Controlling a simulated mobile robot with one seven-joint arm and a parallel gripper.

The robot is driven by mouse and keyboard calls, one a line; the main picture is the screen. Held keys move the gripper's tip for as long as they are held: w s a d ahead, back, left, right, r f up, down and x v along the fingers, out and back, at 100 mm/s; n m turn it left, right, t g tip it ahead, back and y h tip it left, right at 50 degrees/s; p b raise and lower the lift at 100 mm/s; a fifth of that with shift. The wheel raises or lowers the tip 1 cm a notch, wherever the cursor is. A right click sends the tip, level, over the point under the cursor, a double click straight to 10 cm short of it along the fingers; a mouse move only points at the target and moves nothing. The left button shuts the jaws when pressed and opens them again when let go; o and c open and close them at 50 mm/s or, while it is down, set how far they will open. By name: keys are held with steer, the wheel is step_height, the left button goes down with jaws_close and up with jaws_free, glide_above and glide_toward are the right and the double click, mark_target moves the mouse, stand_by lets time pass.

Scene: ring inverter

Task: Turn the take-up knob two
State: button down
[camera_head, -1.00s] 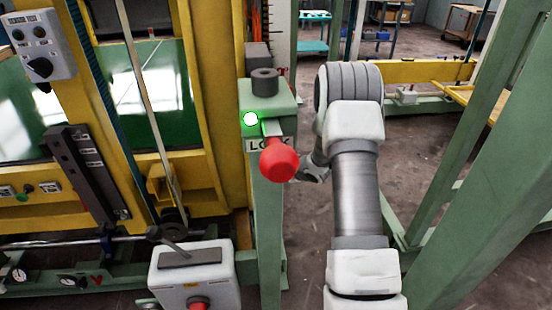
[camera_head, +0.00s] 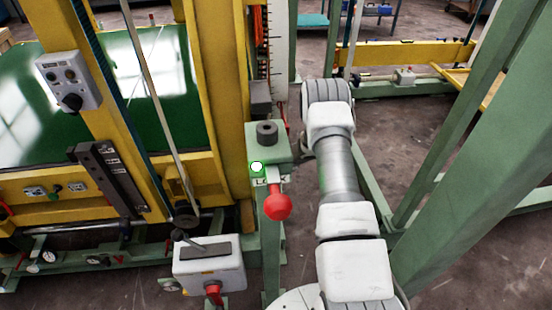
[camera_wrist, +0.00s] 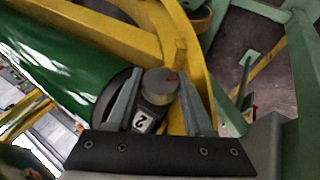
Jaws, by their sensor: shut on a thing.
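The take-up knob two (camera_wrist: 160,80) is a grey round knob with a small red mark on its face, in the upper middle of the wrist view. A label with a "2" (camera_wrist: 143,123) shows just below it. My gripper (camera_wrist: 160,97) has one grey finger on each side of the knob and is shut on it. The knob's sides are partly hidden by the fingers. In the head view my arm reaches away from me, and my gripper and the knob are hidden.
A red ball lever (camera_head: 277,205) on a green post with a lit light (camera_head: 256,167) stands just left of my arm. A grey control box (camera_head: 210,266) sits lower left. Green beams (camera_head: 480,150) slope close on the right. A yellow frame (camera_head: 222,90) stands left.

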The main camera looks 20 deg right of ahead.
steer(key=shift+g+p, duration=0.4)
steer(key=shift+p, duration=0.9)
steer(key=shift+c, duration=1.4)
jaws_free()
steer(key=v, duration=1.7)
steer(key=shift+d+r, duration=0.2)
